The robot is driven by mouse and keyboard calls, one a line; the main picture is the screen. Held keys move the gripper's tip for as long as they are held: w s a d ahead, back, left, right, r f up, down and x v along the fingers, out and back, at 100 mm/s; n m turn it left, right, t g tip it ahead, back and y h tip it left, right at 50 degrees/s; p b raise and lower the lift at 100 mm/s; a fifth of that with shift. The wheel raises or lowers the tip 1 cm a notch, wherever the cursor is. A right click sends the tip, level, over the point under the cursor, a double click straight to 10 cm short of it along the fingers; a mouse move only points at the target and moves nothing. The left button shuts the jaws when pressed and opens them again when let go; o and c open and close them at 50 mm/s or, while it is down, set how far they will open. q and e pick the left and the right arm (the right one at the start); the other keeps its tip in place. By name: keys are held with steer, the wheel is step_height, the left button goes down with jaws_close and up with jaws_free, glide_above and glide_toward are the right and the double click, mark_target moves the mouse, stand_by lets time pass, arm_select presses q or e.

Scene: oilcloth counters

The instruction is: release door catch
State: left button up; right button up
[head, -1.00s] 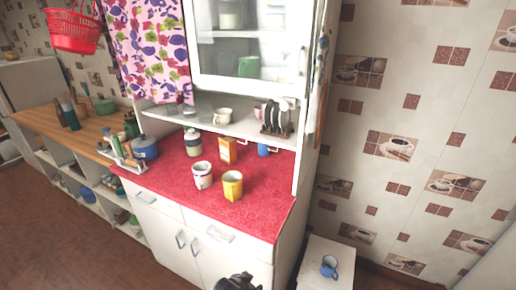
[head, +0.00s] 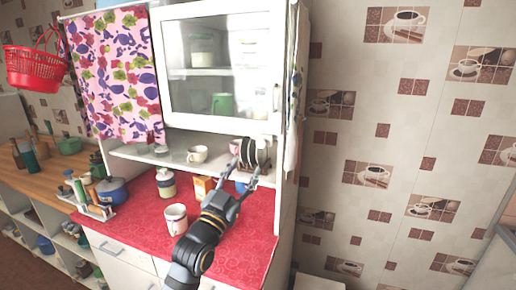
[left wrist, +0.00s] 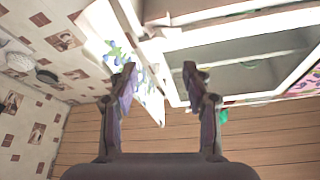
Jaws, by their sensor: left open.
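The white cabinet door (head: 205,72) with a glass pane appears closed in the head view. A small pale handle (head: 276,97) is on its right edge; I cannot make out a separate catch. My left gripper (head: 246,170) is open and empty, pointing up, below the door's lower right corner in the picture. In the left wrist view, the open fingers (left wrist: 160,78) have nothing between them. The glass door (left wrist: 250,68) shows there beyond the fingers, to the right. My right gripper is not in view.
Below my left arm is a red counter (head: 145,203) with a white mug (head: 176,219), a jar (head: 166,183) and an orange box (head: 203,188). A flowered curtain (head: 118,75) hangs left.

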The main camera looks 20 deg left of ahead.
mark_target(260, 144)
arm_select(q)
steer(key=p+x, duration=0.3)
steer(key=x, duration=0.7)
steer(key=shift+w, duration=0.1)
steer(key=shift+c, duration=0.3)
jaws_close()
steer(key=n+y+p, duration=0.1)
steer(key=n+p, duration=0.1)
steer(key=n+y+p, duration=0.1)
steer(key=n+p, duration=0.1)
steer(key=p, duration=0.1)
steer(key=shift+d+r, duration=0.1)
steer(key=shift+r, duration=0.2)
steer(key=shift+f, duration=0.1)
steer(key=shift+f+n, duration=0.2)
steer(key=shift+n, duration=0.2)
